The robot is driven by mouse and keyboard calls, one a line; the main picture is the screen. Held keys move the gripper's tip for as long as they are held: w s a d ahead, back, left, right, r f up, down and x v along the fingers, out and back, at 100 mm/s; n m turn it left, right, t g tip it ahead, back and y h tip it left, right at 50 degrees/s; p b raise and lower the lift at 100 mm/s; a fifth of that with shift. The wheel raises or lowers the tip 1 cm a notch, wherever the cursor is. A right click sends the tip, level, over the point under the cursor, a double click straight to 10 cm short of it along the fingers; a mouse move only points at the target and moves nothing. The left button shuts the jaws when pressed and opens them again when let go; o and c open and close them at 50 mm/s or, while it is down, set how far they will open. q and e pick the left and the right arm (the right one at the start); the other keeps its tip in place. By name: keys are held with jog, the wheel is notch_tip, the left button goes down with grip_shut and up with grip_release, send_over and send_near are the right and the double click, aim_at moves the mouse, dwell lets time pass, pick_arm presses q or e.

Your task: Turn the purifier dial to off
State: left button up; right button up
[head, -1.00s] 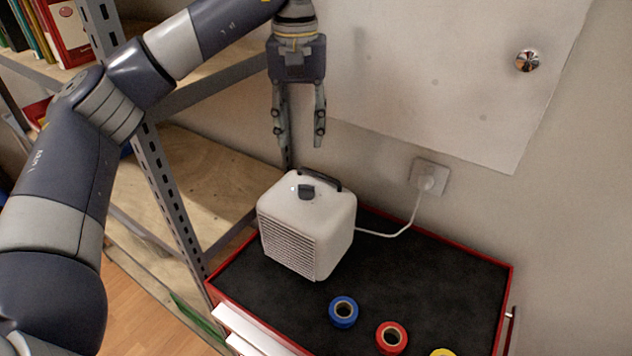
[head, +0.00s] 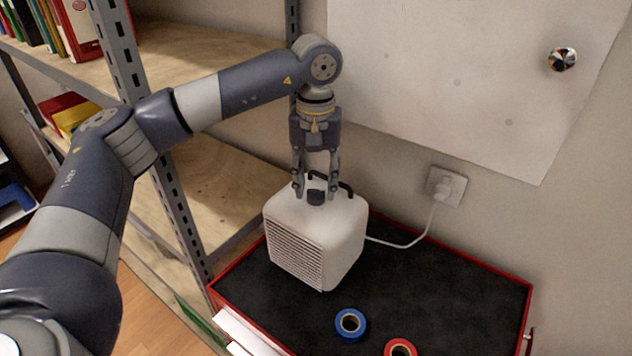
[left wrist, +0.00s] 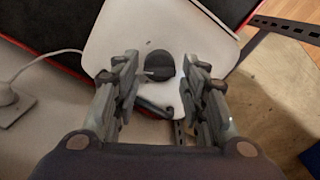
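The white purifier (head: 316,240) stands on the black top of a red cabinet. Its small dark dial (head: 316,196) is on the upper face, in front of a dark carry handle (head: 345,188). My left gripper (head: 315,198) points straight down with its fingers on either side of the dial. In the left wrist view the dial (left wrist: 159,66) lies between the open fingertips (left wrist: 157,72), with a gap on both sides. I cannot tell how far above the top face the tips are. My right gripper is not in view.
A blue tape roll (head: 350,325) and a red one (head: 400,348) lie on the cabinet top (head: 440,285). A white cord runs to the wall socket (head: 446,187). A metal shelf upright (head: 165,180) stands left of the cabinet.

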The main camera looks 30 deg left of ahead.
pick_arm(q)
jog(key=shift+f, duration=0.8)
jog(key=c, duration=0.8)
